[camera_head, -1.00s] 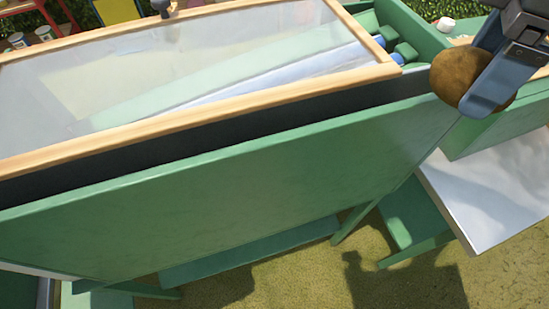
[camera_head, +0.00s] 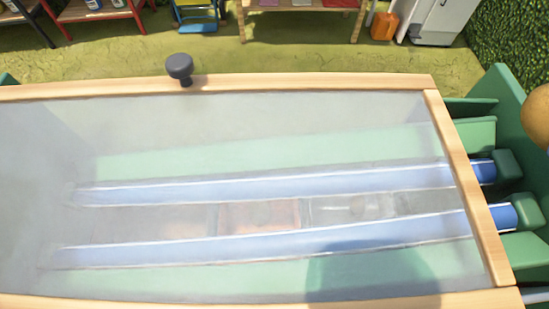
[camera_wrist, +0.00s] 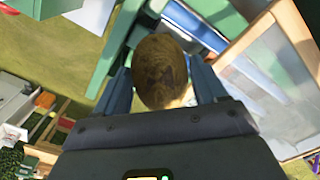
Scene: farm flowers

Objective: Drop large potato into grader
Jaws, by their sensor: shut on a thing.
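A large brown potato (camera_wrist: 160,58) is held between the two fingers of my gripper (camera_wrist: 163,82) in the wrist view. Part of the potato (camera_head: 538,117) also shows at the right edge of the head view, where my gripper is out of frame. The grader (camera_head: 505,90) has green walls and a clear lid (camera_head: 270,135) in a wooden frame with a dark knob (camera_head: 180,68). Two blue rollers (camera_head: 484,171) run under the lid and stick out at its right end. The potato appears near this uncovered right end; its height above it is hard to tell.
Behind the grader are a red shelf (camera_head: 98,12), a blue step stool (camera_head: 196,15), a wooden table (camera_head: 300,8), an orange can (camera_head: 384,26) and a white cabinet (camera_head: 440,20). A hedge (camera_head: 510,60) stands at the right. Grass between is clear.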

